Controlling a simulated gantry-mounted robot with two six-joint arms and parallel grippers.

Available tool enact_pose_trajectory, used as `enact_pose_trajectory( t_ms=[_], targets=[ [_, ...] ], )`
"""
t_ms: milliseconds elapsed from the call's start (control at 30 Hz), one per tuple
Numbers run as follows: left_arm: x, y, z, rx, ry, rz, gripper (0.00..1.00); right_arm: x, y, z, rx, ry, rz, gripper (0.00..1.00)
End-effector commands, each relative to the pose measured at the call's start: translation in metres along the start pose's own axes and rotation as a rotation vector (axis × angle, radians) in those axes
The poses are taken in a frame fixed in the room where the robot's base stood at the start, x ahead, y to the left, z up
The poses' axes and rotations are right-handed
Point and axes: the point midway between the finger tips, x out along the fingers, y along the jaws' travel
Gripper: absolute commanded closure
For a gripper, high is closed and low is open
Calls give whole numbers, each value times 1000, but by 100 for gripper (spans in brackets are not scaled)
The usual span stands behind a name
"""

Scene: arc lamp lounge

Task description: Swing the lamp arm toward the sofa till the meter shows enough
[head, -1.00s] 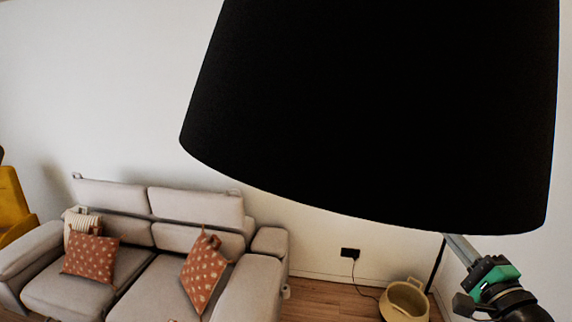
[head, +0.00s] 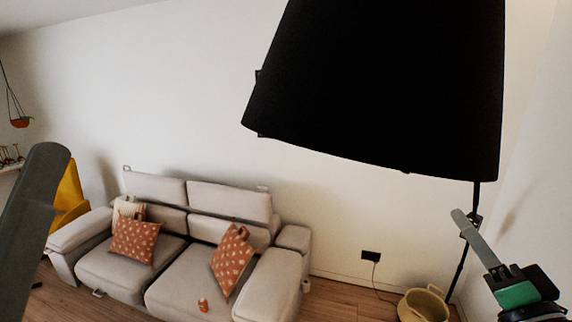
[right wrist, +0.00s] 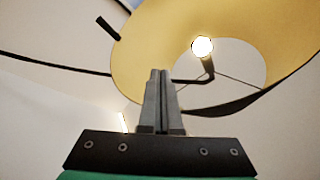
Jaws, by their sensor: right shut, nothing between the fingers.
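The lamp's big black shade (head: 385,90) hangs at the top right of the head view. A thin dark pole (head: 468,240) shows below it. In the right wrist view I look up into its yellow inside (right wrist: 150,50), with a lit bulb (right wrist: 202,46). A dark curved bar (right wrist: 50,82) runs in from the left there. My right gripper (head: 460,215) is shut and empty below the shade, apart from the pole as far as I can tell. Its fingers (right wrist: 158,72) show together. A grey rounded part at the left looks like my left gripper (head: 45,150). The sofa (head: 185,285) stands lower left. I see no meter.
Two orange patterned cushions (head: 134,243) lie on the sofa with a small orange can (head: 203,305). A woven basket (head: 424,307) stands by the pole. A black wall socket (head: 371,256) has a cord. Open wall lies between sofa and shade.

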Motion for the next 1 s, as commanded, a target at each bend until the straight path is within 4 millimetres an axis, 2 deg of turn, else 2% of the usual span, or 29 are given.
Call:
enact_pose_trajectory(
  t_ms=[33,167,300,400,500,600,800,900,1000],
  targets=[
    [0,0,0,0,0,0,0,-3,-23,1,-102,16,-32,100],
    [0,0,0,0,0,0,0,-20,-83,0,-434,94,-94,100],
    [0,0,0,0,0,0,0,-54,-151,-9,-827,241,-125,100],
    [15,0,-14,0,0,0,0,-68,-198,-42,-827,346,-187,100],
    [20,0,-19,0,1,0,0,-84,-225,-58,-809,416,-240,100],
    [22,0,-20,0,1,0,0,-92,-238,-65,-799,452,-267,100],
    [20,0,-19,0,0,0,0,-94,-238,-65,-797,457,-271,100],
    [14,0,-13,0,0,0,0,-97,-231,-60,-797,456,-270,100],
    [-4,0,3,0,0,0,0,-104,-214,-44,-797,455,-270,100]
  ],
)
